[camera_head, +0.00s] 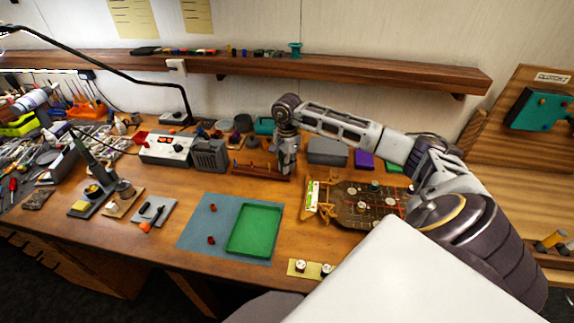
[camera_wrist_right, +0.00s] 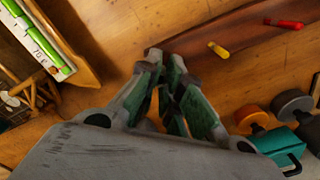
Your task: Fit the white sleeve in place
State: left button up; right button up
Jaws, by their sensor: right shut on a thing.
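My right gripper (camera_head: 287,170) points down at the right end of a dark wooden rack (camera_head: 250,170) near the back of the bench. In the right wrist view its fingertips (camera_wrist_right: 164,58) are close together at the rack (camera_wrist_right: 237,38). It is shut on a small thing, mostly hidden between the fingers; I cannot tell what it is. I cannot make out the white sleeve for certain. Two small white-topped round pieces (camera_head: 300,265) stand on a pale yellow pad at the front edge. My left gripper is not in view.
A brown board with a printed track (camera_head: 350,207) lies right of the gripper. A green tray (camera_head: 254,231) lies on a blue-grey mat (camera_head: 200,235) at the front. A yellow handle (camera_wrist_right: 218,50) and a red handle (camera_wrist_right: 284,23) stick out of the rack. Tools crowd the left.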

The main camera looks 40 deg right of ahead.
jog(key=shift+f+b, duration=0.4)
jog(key=shift+f, duration=0.25)
jog(key=o, duration=0.7)
jog(key=shift+o, duration=0.2)
jog(key=o, duration=0.4)
jog(key=shift+c, duration=0.2)
jog(key=shift+r, duration=0.2)
jog(key=shift+r+p, duration=2.45)
jog(key=shift+r, duration=1.9)
jog(key=shift+a+f, duration=0.1)
